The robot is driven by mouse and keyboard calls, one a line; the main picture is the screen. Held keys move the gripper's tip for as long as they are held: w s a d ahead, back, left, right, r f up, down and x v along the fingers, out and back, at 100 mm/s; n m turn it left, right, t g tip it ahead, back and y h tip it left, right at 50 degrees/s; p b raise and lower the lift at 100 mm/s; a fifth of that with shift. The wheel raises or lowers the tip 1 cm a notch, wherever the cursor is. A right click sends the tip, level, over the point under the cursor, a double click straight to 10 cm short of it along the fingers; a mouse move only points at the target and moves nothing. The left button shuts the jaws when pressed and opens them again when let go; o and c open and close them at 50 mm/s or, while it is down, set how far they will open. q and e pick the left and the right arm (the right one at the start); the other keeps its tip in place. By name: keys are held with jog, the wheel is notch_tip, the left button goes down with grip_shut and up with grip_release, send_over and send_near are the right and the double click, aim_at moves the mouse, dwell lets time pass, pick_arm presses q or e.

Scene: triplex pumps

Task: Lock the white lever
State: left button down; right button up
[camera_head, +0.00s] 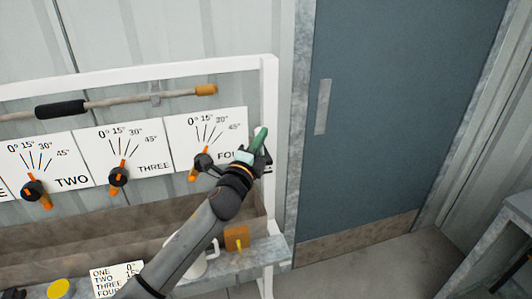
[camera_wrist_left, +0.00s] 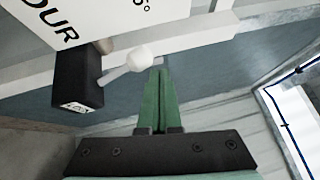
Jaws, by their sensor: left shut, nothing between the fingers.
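The white lever (camera_wrist_left: 138,58) shows in the left wrist view as a pale shaft with a round white knob. It sticks out to the right from a black block (camera_wrist_left: 79,78) below the panel marked FOUR. My left gripper (camera_wrist_left: 160,74) has its green fingers shut with nothing between them. Its tips are just right of the knob in that view; I cannot tell whether they touch it. In the head view the left gripper (camera_head: 262,137) is at the right edge of panel FOUR (camera_head: 222,125), by the frame's right post. The lever is hard to make out there. My right gripper is not seen.
Panels TWO (camera_head: 66,163) and THREE (camera_head: 128,155) carry black and orange pointer knobs. A rail with a black grip (camera_head: 60,109) runs above. A white mug (camera_head: 200,262), an orange block (camera_head: 236,238) and a label card (camera_head: 117,278) are below. A blue-grey door (camera_head: 400,110) is to the right.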

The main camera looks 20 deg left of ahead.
pick_arm(q)
jog(key=shift+w+a+r, duration=0.1)
jog(key=shift+w+a, duration=0.1)
jog(key=shift+w, duration=0.15)
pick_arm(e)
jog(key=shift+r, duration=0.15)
pick_arm(q)
jog(key=shift+a+r, duration=0.1)
dwell(0.3)
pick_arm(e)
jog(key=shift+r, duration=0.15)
